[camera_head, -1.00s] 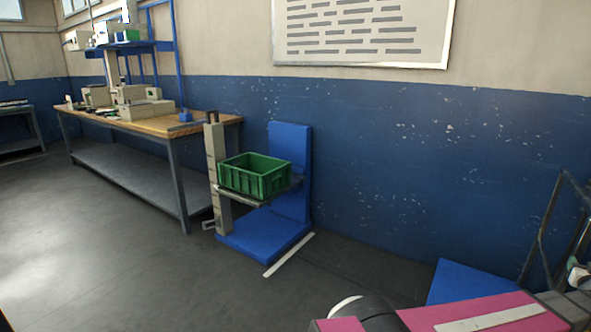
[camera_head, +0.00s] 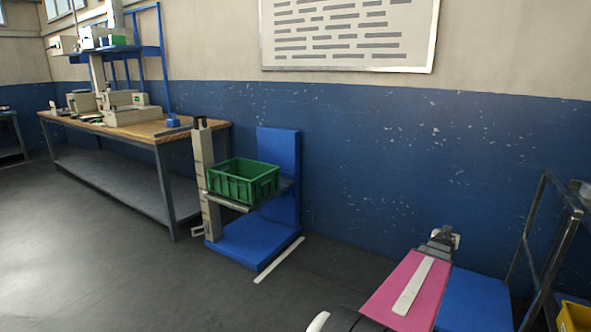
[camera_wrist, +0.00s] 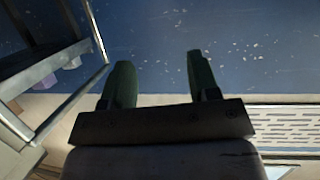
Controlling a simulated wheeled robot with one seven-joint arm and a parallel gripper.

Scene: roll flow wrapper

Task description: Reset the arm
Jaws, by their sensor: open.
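My gripper (camera_wrist: 160,62) shows in the wrist view with its two dark fingers apart and nothing between them. It is clear of any object, with the blue and beige wall behind it appearing upside down. In the head view, my arm reaches up from the bottom right, with a pink link bearing a pale strip. The gripper's fingers cannot be made out there.
A metal rack (camera_head: 541,240) stands at the right, close to my arm. A blue platform (camera_head: 475,300) lies beside my arm. A green crate (camera_head: 243,190) sits on a lift by the workbench (camera_head: 165,131). Floor at left is clear.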

